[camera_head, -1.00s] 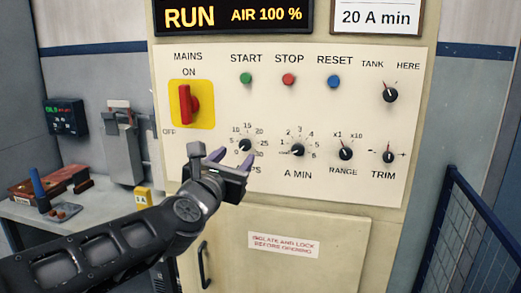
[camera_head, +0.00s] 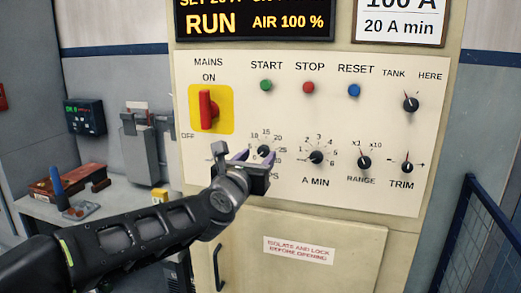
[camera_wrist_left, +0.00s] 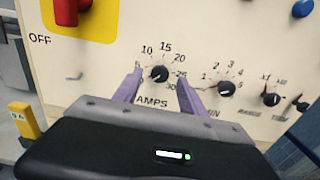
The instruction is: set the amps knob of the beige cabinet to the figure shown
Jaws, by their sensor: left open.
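The beige cabinet (camera_head: 330,225) has a cream panel (camera_head: 225,95). Its black amps knob (camera_head: 264,152), with a scale up to 30, sits at the lower left of the panel. In the left wrist view the amps knob (camera_wrist_left: 159,74) lies between my finger tips; contact cannot be told. Its exact pointer reading is too small to tell. My left gripper (camera_head: 257,158) is open, fingers toward the panel, and hides part of the AMPS label in the head view. The display (camera_head: 254,20) reads RUN, AIR 100 %, with a partly cut line "SET 20 A" above. My right gripper is not in view.
The A MIN knob (camera_head: 317,157) is right of the amps knob, then the range knob (camera_head: 364,162) and trim knob (camera_head: 407,167). The red mains switch (camera_head: 208,110) is above left. A blue mesh barrier (camera_head: 480,230) stands at right, a bench (camera_head: 110,215) at left.

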